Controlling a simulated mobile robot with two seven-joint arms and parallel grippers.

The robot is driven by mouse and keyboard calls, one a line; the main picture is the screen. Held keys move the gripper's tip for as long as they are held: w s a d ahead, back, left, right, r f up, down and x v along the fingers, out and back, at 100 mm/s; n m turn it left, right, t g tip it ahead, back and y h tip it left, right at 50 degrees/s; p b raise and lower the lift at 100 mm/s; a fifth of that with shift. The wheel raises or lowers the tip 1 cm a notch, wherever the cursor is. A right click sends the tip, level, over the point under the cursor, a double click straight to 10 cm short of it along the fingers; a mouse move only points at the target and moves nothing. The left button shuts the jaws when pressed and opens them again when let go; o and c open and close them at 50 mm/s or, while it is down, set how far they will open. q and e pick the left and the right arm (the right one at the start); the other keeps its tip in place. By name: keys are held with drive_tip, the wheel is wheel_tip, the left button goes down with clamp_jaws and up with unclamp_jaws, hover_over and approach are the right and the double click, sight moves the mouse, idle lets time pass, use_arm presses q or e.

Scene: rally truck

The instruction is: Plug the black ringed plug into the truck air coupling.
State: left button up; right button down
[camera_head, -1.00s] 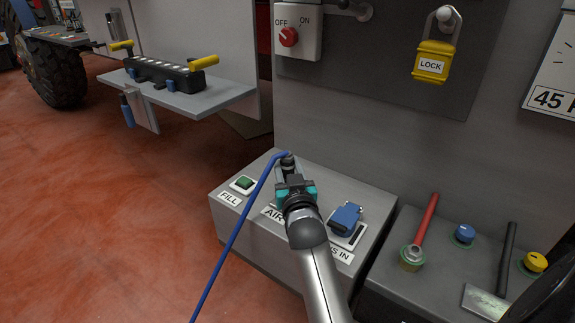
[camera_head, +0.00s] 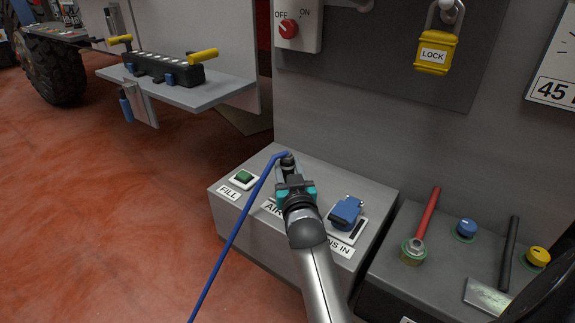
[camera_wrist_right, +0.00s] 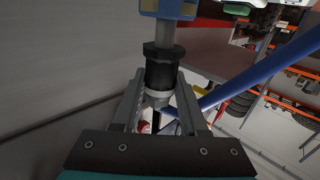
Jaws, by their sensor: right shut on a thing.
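My right gripper (camera_head: 289,170) is over the grey box with the FILL button, its jaws pointing away from me. In the right wrist view its fingers (camera_wrist_right: 165,100) are shut on the black ringed plug (camera_wrist_right: 160,72), whose dark collar shows between and beyond the fingertips. A grey stem runs from the collar to a blue part at the top edge. A blue hose (camera_head: 235,225) bends at the jaws and hangs down to the left; it also shows in the wrist view (camera_wrist_right: 255,72). I cannot make out the truck air coupling for certain. My left gripper is not in view.
The grey box (camera_head: 300,250) carries a green button (camera_head: 243,177) and a blue connector (camera_head: 346,212). A shelf (camera_head: 205,93) with yellow handles stands at left. The red floor is open.

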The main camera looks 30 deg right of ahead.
drive_tip(key=shift+f+b, duration=0.35)
drive_tip(key=shift+f, duration=0.2)
drive_tip(key=shift+r+p, duration=1.15)
drive_tip(key=shift+p, duration=0.15)
drive_tip(key=shift+p, duration=0.7)
idle(1.0)
drive_tip(key=shift+f+b, duration=0.8)
drive_tip(key=shift+f, duration=0.4)
drive_tip(key=shift+c, duration=1.8)
unclamp_jaws()
drive_tip(key=shift+s+f, duration=0.1)
drive_tip(key=shift+f, duration=0.05)
